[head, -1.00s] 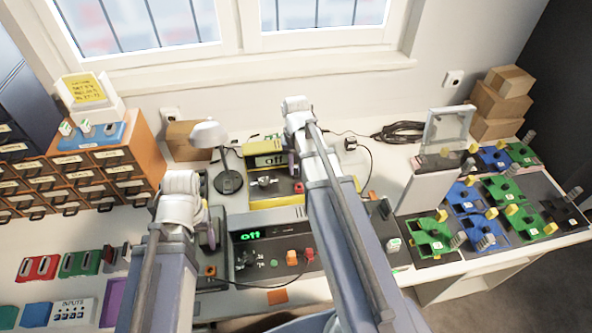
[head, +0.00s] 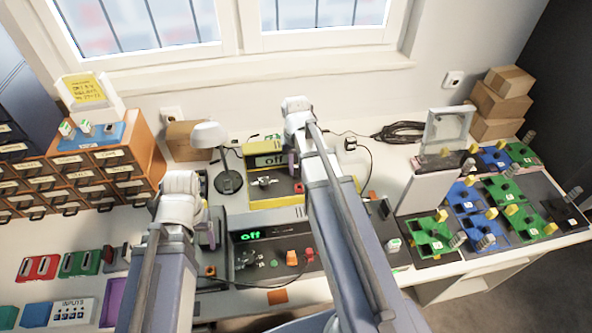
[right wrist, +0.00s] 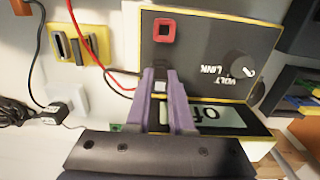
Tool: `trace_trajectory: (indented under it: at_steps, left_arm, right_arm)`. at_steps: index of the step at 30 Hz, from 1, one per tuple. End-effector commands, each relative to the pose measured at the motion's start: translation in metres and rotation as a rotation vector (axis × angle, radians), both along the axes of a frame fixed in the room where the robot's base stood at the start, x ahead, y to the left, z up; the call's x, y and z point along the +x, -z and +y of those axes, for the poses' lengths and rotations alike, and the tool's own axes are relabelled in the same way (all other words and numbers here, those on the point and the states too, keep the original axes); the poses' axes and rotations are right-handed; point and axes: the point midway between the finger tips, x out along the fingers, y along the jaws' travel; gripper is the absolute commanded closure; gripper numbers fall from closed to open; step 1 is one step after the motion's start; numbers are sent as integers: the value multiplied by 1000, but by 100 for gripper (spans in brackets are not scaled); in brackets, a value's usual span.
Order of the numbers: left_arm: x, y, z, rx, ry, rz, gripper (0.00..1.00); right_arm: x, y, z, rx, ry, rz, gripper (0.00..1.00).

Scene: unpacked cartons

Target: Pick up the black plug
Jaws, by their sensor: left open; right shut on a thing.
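My right gripper (right wrist: 160,85) has purple fingers. In the right wrist view they are closed on a small dark piece that I take to be the black plug (right wrist: 160,78), at the face of the VOLT LINK unit (right wrist: 195,55). The fingers hide most of it, and I cannot tell whether it still sits in a socket. In the head view the right gripper (head: 293,164) is at the yellow-edged unit (head: 275,203). My left gripper (head: 209,232) is open, above the left end of the grey unit with a green "off" display (head: 250,236).
A red socket (right wrist: 163,31) and a knob (right wrist: 242,65) are on the VOLT LINK face. Red and black wires run beside the fingers. A lamp (head: 229,181) stands left of the yellow-edged unit. Circuit boards (head: 480,193) fill the right.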

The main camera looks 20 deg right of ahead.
Motion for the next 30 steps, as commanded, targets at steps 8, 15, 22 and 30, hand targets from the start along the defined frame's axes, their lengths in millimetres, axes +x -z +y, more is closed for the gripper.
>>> trace_trajectory:
  at_steps: [8, 15, 22, 30]
  left_arm:
    - [0, 0, 0, 0, 0, 0, 29]
    - [0, -7, 0, 0, 0, 0, 29]
    - [0, -32, 0, 0, 0, 0, 29]
    - [0, -75, 0, 0, 0, 0, 29]
  right_arm:
    - [0, 0, 0, 0, 0, 0, 100]
    - [0, -7, 0, 0, 0, 0, 100]
    - [0, -32, 0, 0, 0, 0, 100]
    - [0, -75, 0, 0, 0, 0, 100]
